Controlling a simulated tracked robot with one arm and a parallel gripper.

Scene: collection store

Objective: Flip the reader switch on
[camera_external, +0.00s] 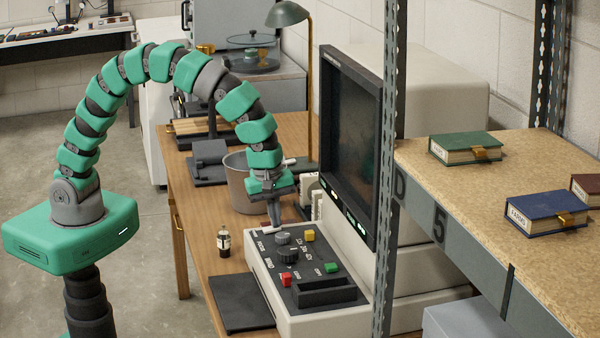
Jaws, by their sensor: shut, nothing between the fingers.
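The reader is a pale machine with a dark upright screen (348,140) and a sloping black control panel (262,250) in front of it. The panel carries dark round knobs (287,254), a yellow button (309,235), a red button (286,279) and a green button (331,267). My gripper (275,228) points down at the panel's far left corner, its fingers shut and empty. The tips are at or just above the panel; contact cannot be told. The reader switch is not clearly distinguishable and may be hidden by the fingers.
A grey bin (238,184) stands just behind my gripper. A lamp (309,95) rises behind. A metal shelf post (389,170) and book shelf (470,185) stand at right.

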